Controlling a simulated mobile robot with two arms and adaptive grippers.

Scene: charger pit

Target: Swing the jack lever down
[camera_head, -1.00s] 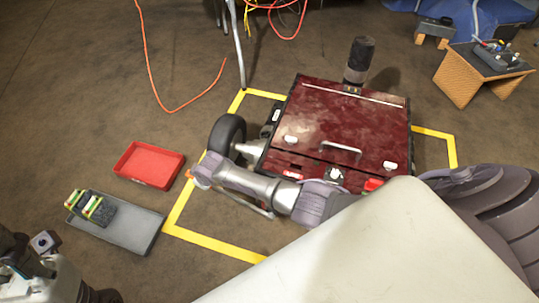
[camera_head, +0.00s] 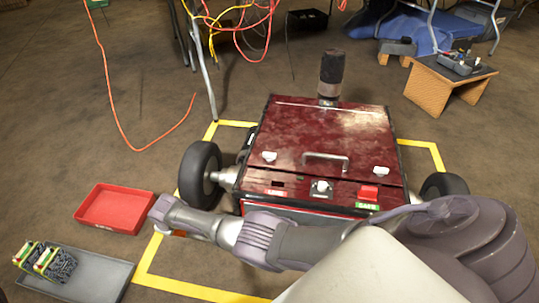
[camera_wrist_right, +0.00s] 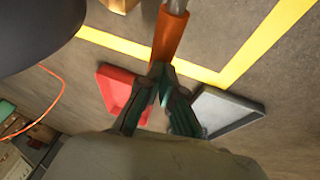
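The jack lever's orange grip (camera_wrist_right: 168,35) shows in the right wrist view, with a grey bar at the top edge. My right gripper (camera_wrist_right: 161,72) has its dark fingers closed together around the lower end of this grip. In the head view my right arm reaches in from the right across the front of the dark red wheeled machine (camera_head: 330,130). Its gripper (camera_head: 160,212) is left of the machine, just below the left wheel. A bit of orange shows under it; the rest of the lever is mostly hidden by my arm. My left gripper is out of view.
A red tray (camera_head: 82,209) and a grey tray (camera_head: 108,277) holding a green and yellow part (camera_head: 40,258) lie at left. Yellow tape (camera_head: 160,285) frames the machine. An orange cable (camera_head: 108,90) lies behind. A wooden stand (camera_head: 430,92) is back right.

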